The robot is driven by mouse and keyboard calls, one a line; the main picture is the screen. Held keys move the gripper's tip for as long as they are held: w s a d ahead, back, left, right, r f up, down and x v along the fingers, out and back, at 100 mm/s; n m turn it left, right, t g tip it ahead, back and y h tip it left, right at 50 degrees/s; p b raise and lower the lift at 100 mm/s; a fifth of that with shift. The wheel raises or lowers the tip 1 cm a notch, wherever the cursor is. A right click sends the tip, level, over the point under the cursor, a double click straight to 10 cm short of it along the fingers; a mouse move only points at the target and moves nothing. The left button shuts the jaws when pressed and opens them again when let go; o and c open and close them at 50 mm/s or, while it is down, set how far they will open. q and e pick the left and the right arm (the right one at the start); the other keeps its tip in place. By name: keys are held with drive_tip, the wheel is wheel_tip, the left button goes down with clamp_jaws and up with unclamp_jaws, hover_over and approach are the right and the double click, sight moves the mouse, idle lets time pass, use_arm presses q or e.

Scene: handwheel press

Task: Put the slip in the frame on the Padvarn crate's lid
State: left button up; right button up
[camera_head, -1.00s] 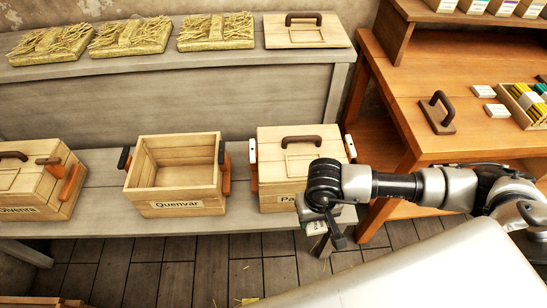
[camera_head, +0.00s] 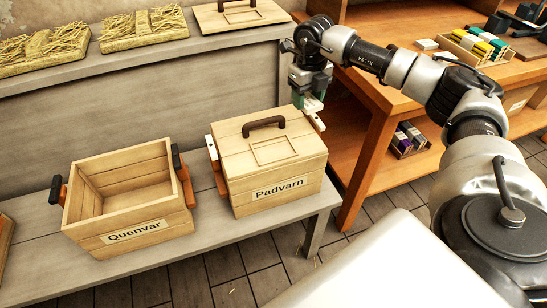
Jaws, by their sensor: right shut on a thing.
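The Padvarn crate (camera_head: 268,205) stands on the low bench with its lid (camera_head: 235,150) closed. The lid bears a dark handle (camera_head: 264,122) and, in front of it, a thin rectangular frame (camera_head: 273,151) that looks empty. My right gripper (camera_head: 309,104) points down near the back right corner of the lid, by the crate's right side handle. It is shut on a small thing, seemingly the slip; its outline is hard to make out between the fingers. Whether the gripper touches the crate cannot be told. My left gripper is not in view.
The open, empty Quenvar crate (camera_head: 125,212) stands left of the Padvarn crate. A higher grey bench (camera_head: 150,75) behind holds straw bundles and a lid (camera_head: 240,14). An orange wooden table (camera_head: 385,92) stands at right, with boxes on it and its lower shelf.

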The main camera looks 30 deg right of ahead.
drive_tip(key=shift+w+d+r+m, duration=0.1)
drive_tip(key=shift+d+r+m, duration=0.1)
drive_tip(key=shift+d+m, duration=0.3)
drive_tip(key=shift+a+m, duration=0.15)
drive_tip(key=shift+m, duration=0.25)
hover_over(274, 150)
wheel_tip(274, 150, down, 7)
drive_tip(key=shift+w+r+b, duration=0.1)
drive_tip(key=shift+r+b, duration=0.1)
drive_tip(key=shift+b, duration=0.2)
wheel_tip(274, 150, down, 4)
drive_tip(key=shift+f, duration=0.1)
drive_tip(key=o, duration=0.5)
drive_tip(key=shift+b, duration=0.3)
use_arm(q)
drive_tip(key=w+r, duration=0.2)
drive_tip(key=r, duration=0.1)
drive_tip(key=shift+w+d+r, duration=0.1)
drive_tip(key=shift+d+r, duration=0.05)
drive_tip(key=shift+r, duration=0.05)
use_arm(e)
drive_tip(key=o, duration=0.4)
